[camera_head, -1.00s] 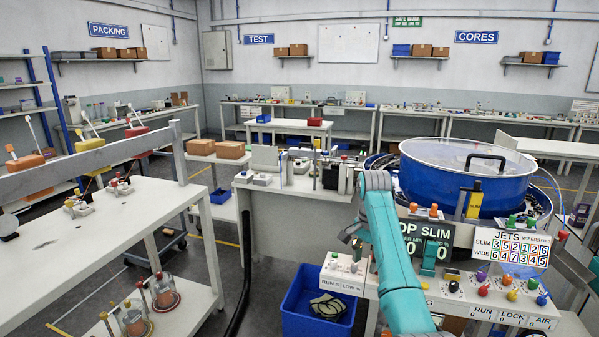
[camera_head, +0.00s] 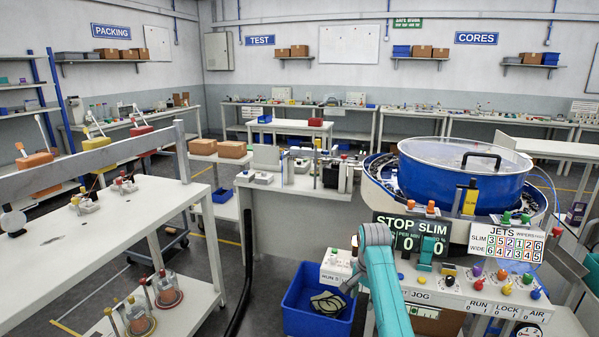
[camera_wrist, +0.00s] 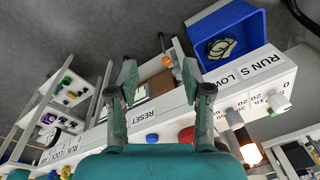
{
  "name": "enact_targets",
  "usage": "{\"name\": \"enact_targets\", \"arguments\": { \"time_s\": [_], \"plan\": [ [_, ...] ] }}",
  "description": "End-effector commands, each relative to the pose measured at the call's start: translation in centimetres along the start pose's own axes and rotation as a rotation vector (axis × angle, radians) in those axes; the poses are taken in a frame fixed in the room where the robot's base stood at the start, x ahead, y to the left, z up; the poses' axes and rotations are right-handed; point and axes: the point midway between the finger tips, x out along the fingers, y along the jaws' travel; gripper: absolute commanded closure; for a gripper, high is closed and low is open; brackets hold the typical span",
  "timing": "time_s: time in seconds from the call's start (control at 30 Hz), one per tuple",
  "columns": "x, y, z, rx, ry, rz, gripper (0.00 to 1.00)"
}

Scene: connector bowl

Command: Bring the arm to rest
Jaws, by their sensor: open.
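My teal arm (camera_head: 384,285) rises from the bottom of the head view in front of the control panel. Its bent joint is just below the STOP SLIM display (camera_head: 411,236). My gripper (camera_wrist: 160,80) shows in the wrist view with its two grey fingers well apart and nothing between them. Below the fingers in that view is the white control panel (camera_wrist: 160,113), with a red knob (camera_wrist: 187,135) and a blue knob (camera_wrist: 152,139) close to the gripper.
A blue bin (camera_head: 306,318) with a dark and pale item in it stands on the floor left of my arm. The blue bowl feeder (camera_head: 461,187) is behind the panel. Coloured knobs (camera_head: 502,275) line the panel to the right. A white table (camera_head: 90,235) stands at the left.

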Motion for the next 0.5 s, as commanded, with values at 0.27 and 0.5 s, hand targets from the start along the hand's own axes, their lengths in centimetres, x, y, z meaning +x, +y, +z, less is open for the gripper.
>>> {"name": "enact_targets", "arguments": {
  "time_s": [0.27,0.5],
  "plan": [
    [10.7,4.0,3.6,-0.085,0.081,-0.082,0.51],
    [17.8,8.5,7.7,-0.166,0.166,-0.156,0.51]
  ]
}}
